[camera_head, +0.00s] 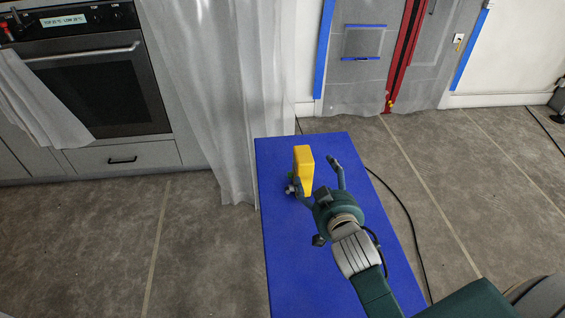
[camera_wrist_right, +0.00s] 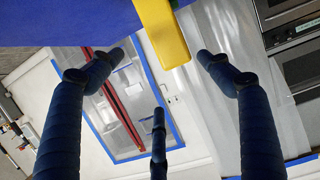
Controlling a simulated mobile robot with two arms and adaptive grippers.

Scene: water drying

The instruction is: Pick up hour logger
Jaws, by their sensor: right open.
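A yellow box-shaped object (camera_head: 304,168), apparently the hour logger, stands upright on the blue tabletop (camera_head: 290,240). My right gripper (camera_head: 318,176) is at the tabletop beside it, with spread fingers and nothing held. One finger is close to the yellow object's lower left side, and another is to its right; I cannot tell whether they touch it. In the right wrist view, the yellow object (camera_wrist_right: 163,30) shows at the top, between the two side fingers of my right gripper (camera_wrist_right: 160,68). My left gripper is not in view.
A black cable (camera_head: 400,205) runs along the floor right of the table. A grey plastic curtain (camera_head: 215,90) hangs behind its left side.

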